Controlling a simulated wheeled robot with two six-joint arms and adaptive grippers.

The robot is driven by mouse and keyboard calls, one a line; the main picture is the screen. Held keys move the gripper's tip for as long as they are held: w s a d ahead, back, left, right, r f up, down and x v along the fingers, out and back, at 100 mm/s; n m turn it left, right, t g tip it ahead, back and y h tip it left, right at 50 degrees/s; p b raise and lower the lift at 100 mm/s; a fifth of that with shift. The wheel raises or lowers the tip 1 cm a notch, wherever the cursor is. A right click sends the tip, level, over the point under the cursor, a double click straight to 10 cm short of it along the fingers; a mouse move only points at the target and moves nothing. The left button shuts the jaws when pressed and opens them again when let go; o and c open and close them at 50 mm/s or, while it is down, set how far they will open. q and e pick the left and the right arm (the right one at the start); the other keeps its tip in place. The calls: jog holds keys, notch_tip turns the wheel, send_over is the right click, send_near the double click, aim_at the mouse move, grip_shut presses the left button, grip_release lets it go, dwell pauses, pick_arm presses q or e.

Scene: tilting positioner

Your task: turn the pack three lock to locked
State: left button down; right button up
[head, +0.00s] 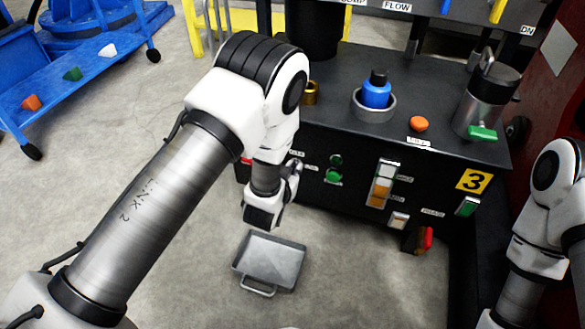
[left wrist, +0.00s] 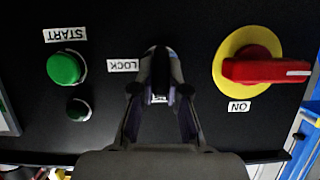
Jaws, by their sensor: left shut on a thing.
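Pack three is the black cabinet (head: 430,165) with a yellow 3 sign (head: 473,181) on its front. In the left wrist view its lock (left wrist: 161,62) is a dark knob on a pale round base beside an upside-down LOCK label (left wrist: 124,66). The knob lies along the picture's vertical. My left gripper (left wrist: 160,92) is shut on the lock; its fingers hide the lower part and a small white label. In the head view my left gripper (head: 291,172) is at the cabinet's front, and the lock is hidden behind it. My right gripper is out of view.
A red switch (left wrist: 268,71) on a yellow disc, marked ON, is right of the lock in the left wrist view. A green START button (left wrist: 65,68) is left of it. A grey tray (head: 268,258) lies on the floor below. A blue bottle (head: 376,92) stands on top.

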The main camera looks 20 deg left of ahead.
pick_arm(q)
jog(key=shift+d+r+m+y+p, duration=0.1)
jog(key=shift+d+m+y+p, duration=0.05)
jog(key=shift+m+y+p, duration=0.55)
jog(key=m+y+p, duration=0.1)
jog(key=m, duration=0.1)
jog(key=shift+d+m+y+p, duration=0.15)
jog(key=shift+m+y+p, duration=0.15)
jog(key=shift+p, duration=0.05)
jog(key=shift+d+f+m+t+y+p, duration=0.1)
jog(key=shift+f+m+t+y+p, duration=0.35)
jog(key=shift+m, duration=1.05)
jog(key=shift+d+m+t+y+p, duration=0.1)
jog(key=shift+m+t+y, duration=0.6)
jog(key=shift+m, duration=0.8)
jog(key=shift+f+m+t+y+p, duration=0.25)
jog(key=shift+m+t+y, duration=0.3)
jog(key=shift+m, duration=0.95)
jog(key=c, duration=1.2)
grip_release()
